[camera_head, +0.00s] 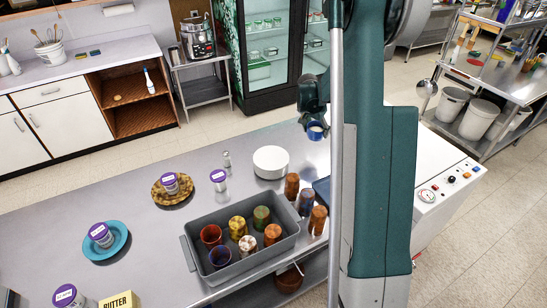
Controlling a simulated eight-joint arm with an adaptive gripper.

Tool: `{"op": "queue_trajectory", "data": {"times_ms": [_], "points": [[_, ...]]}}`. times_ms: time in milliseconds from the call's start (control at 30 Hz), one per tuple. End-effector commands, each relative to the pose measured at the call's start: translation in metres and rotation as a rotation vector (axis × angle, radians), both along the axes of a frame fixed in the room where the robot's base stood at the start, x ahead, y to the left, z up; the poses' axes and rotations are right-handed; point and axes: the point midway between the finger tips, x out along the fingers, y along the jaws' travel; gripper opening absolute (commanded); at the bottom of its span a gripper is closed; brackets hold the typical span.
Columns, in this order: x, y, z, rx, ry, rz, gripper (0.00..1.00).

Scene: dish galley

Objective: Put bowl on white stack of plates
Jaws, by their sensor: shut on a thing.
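My gripper (316,119) hangs from my arm above the far right part of the steel table (215,280). It is shut on a small blue bowl (316,132) with a pale inside, held below the jaws. The white stack of plates (271,160) stands on the table, left of the bowl and nearer the camera. The bowl and the stack are apart. My arm and column hide the area to the right of the bowl, and the finger contact is too small to see clearly.
A grey tub (190,262) with several coloured cups stands in front of the stack. Amber cups (291,186) and a blue one (306,202) stand right of it. A shaker (227,160) and a purple-lidded jar (219,181) are left of the stack. A teal plate (92,252) lies farther left.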

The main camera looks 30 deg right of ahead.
Motion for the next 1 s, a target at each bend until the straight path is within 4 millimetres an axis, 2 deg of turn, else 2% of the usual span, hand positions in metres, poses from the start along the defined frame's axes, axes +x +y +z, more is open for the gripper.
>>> {"op": "queue_trajectory", "data": {"times_ms": [100, 600, 800, 1000], "points": [[0.007, 0.034, 0.008, 0.0, 0.002, 0.007, 0.37], [0.022, 0.17, 0.042, -0.001, 0.001, 0.017, 0.37], [0.021, 0.21, 0.052, -0.002, 0.0, 0.017, 0.37], [0.02, 0.229, 0.057, -0.004, -0.001, 0.017, 0.37]]}}
